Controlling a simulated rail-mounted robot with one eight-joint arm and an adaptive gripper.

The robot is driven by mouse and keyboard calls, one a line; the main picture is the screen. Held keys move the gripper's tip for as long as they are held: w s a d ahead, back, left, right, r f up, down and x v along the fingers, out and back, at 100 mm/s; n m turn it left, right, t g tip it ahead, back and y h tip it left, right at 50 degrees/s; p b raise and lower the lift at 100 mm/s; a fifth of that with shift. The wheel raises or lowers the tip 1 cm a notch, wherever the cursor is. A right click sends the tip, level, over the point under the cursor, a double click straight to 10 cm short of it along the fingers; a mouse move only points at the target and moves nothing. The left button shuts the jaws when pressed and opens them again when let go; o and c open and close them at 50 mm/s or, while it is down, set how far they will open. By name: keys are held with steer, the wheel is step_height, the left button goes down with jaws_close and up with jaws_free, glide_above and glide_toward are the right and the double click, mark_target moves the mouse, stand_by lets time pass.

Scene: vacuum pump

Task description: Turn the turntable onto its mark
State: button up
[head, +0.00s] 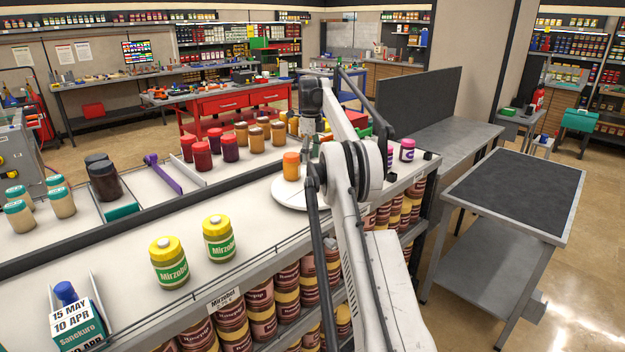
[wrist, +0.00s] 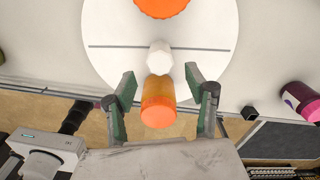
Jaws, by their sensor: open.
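The turntable is a white round disc (head: 285,195) on the shelf counter, partly hidden by my arm in the head view. In the wrist view the disc (wrist: 110,25) has a thin dark line across it and a white faceted knob (wrist: 159,57) near its middle. An orange jar (head: 291,166) stands on it; an orange round top (wrist: 161,5) shows at the wrist view's upper edge. My gripper (wrist: 160,78) is open over the disc's near side. A small orange cylinder (wrist: 158,104) shows between its fingers, with gaps on both sides. I cannot make out a separate mark.
Red and amber jars (head: 256,138) stand behind the turntable on the counter. Two yellow-lidded jars (head: 168,262) stand to the left. A purple-labelled jar (head: 407,150) is to the right, also in the wrist view (wrist: 300,101). A dark-topped table (head: 515,195) stands further right.

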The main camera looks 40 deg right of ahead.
mark_target(312, 176)
step_height(312, 176, down, 8)
steer(key=shift+f, duration=0.25)
steer(key=shift+s+d, duration=0.1)
jaws_close()
stand_by(0.4)
